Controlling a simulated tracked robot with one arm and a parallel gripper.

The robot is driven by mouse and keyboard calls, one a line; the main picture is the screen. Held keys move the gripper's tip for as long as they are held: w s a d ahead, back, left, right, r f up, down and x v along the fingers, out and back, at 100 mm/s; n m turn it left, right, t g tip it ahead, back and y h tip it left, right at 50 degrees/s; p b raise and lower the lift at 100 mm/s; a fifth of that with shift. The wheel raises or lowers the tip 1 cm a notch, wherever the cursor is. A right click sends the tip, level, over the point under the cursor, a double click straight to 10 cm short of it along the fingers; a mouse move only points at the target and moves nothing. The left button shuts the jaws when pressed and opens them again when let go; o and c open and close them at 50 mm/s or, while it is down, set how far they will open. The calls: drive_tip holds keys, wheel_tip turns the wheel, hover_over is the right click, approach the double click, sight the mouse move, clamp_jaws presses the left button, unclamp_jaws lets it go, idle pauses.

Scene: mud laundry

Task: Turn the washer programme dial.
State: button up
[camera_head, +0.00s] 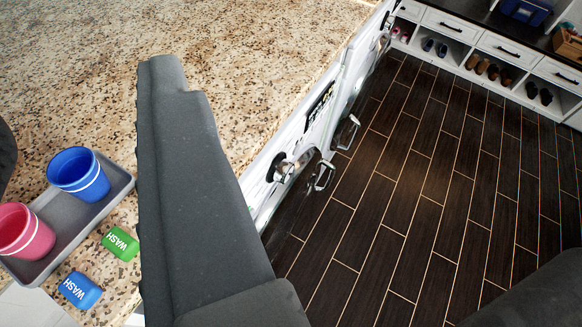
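The white appliance front (336,92) under the granite counter is seen steeply from above. A silver knob (284,171) with a dark ring sticks out of its near part, and it looks like a programme dial. A dark panel (320,103) lies farther along. The knob's pointer position cannot be read. My gripper (82,100) is over the counter, left of the knob and apart from it. One dark grey finger with a ridged left edge fills the middle. A dark part at the left edge appears to be the other finger. The gap between them is wide and empty.
A grey tray (122,182) on the counter (260,50) holds a blue cup (78,174) and a pink cup (24,230). Metal handles (323,175) jut over the clear dark floor (420,200). A shoe cabinet (500,50) stands at the back.

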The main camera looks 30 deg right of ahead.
drive_tip(key=o, duration=0.7)
drive_tip(key=shift+w+d, duration=0.2)
drive_tip(key=shift+w, duration=0.1)
drive_tip(key=w+d+m+t+h+p, duration=0.15)
drive_tip(key=w+d+h, duration=0.25)
drive_tip(key=w+d, duration=0.6)
drive_tip(key=w+d+f+n+t+p, duration=0.1)
drive_tip(key=w+d+f+n+p, duration=0.3)
drive_tip(key=w+d+f, duration=1)
drive_tip(key=n+g+y+p, duration=0.1)
drive_tip(key=g+y+p, duration=0.3)
drive_tip(key=y, duration=1.1)
approach(289, 175)
drive_tip(key=shift+t, duration=0.35)
drive_tip(key=x, duration=0.9)
drive_tip(key=shift+a+f, duration=0.15)
drive_tip(key=shift+f, duration=0.1)
